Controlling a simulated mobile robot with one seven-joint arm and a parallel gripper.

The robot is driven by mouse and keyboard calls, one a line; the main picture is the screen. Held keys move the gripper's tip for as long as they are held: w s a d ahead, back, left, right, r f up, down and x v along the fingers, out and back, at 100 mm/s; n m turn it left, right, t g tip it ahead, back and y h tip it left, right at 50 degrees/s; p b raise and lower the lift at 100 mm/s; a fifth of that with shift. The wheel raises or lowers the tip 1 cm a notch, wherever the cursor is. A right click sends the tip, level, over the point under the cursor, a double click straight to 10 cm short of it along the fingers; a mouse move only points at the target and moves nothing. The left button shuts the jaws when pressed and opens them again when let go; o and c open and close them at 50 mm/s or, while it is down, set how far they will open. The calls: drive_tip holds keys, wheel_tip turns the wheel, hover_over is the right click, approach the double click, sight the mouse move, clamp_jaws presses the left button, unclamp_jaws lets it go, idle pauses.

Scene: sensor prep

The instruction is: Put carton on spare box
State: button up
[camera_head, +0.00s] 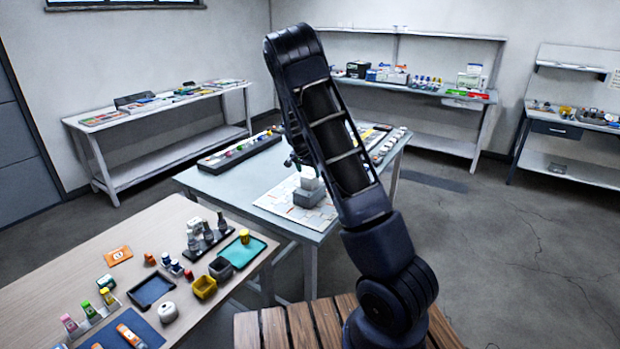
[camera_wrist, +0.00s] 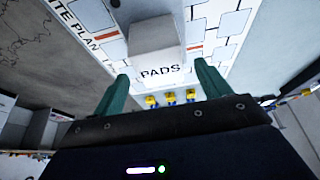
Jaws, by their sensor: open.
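A white carton (camera_head: 309,181) sits on top of a grey box (camera_head: 306,198) on the printed mat of the middle table. I cannot tell for sure whether this grey box is the spare box. In the wrist view a pale block marked PADS (camera_wrist: 157,50) lies ahead of and between the fingertips, over the mat marked with a plan. My gripper (camera_wrist: 161,70) is open, its two teal fingers apart with a gap to the block's sides. In the head view my gripper is close above the carton, partly hidden by my arm.
The printed mat (camera_head: 276,203) lies on the blue-grey table (camera_head: 222,189). A dark tray of small parts (camera_head: 238,152) is at its back left, with more small items at its right. The wooden table (camera_head: 95,243) in front holds trays, bottles and cups. Shelved benches line the walls.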

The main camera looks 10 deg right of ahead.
drive_tip(key=s+d+r+n+y, duration=0.3)
drive_tip(key=s+r+n, duration=0.1)
drive_tip(key=s+r, duration=2.2)
drive_tip(key=s+r+n+t, duration=0.1)
drive_tip(key=s+n, duration=0.4)
drive_tip(key=s, duration=1.8)
drive_tip(key=shift+s+a+r, duration=0.15)
drive_tip(key=shift+s, duration=0.25)
